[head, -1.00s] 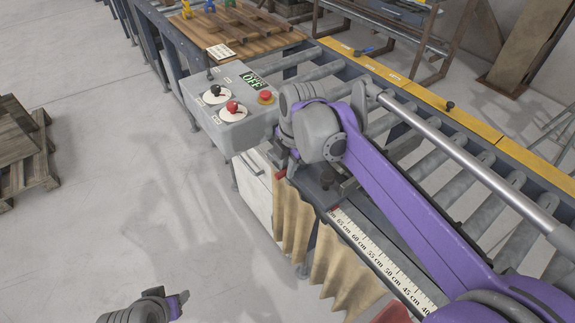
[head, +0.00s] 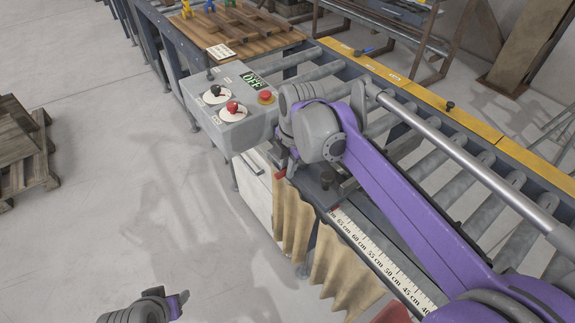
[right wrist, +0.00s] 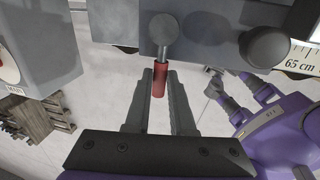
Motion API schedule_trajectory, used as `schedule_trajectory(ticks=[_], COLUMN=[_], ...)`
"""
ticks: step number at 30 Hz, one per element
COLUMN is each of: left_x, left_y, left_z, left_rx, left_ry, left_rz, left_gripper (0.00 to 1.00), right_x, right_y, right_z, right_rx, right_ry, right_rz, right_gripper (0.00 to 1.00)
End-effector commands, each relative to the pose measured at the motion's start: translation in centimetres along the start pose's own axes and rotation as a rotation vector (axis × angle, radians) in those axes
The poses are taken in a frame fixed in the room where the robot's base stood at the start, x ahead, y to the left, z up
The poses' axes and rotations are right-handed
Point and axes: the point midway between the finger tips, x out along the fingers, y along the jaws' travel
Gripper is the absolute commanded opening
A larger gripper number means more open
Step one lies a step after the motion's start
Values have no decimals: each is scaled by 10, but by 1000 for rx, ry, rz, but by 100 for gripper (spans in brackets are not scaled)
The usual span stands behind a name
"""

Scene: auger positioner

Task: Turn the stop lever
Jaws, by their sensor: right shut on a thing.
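The stop lever has a red grip (right wrist: 160,84) on a grey round-ended stem (right wrist: 163,35) below a grey plate in the right wrist view. In the head view its red end (head: 280,174) shows at the near edge of the conveyor, below the control box. My right gripper (right wrist: 160,78) is shut on the red grip, one finger on each side. In the head view this right gripper (head: 287,164) is partly hidden by its own wrist. My left gripper (head: 180,302) is at the bottom left of the head view, far from the lever; its jaw opening is unclear.
A grey control box (head: 230,108) with dials and a red button stands just beyond the lever. A dark knob (head: 326,178) and a centimetre scale (head: 375,254) lie along the conveyor edge. Tan curtain strips (head: 292,215) hang below. The floor at left is clear up to a pallet.

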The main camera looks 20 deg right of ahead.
Motion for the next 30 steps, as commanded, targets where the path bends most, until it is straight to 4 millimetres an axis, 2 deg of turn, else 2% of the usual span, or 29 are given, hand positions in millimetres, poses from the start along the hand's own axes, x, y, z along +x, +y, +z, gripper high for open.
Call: schedule_trajectory(ticks=[11, 30], left_x=[-4, -13], left_y=[0, 0], left_z=[-4, -13], left_rx=[0, 0], left_ry=[3, 12], left_rz=[0, 0], left_gripper=[54, 54], right_x=[1, 7], right_y=[12, 40], right_z=[0, 13], right_rx=[183, 774], right_ry=[-38, -156], right_rz=[1, 1], right_gripper=[0, 0])
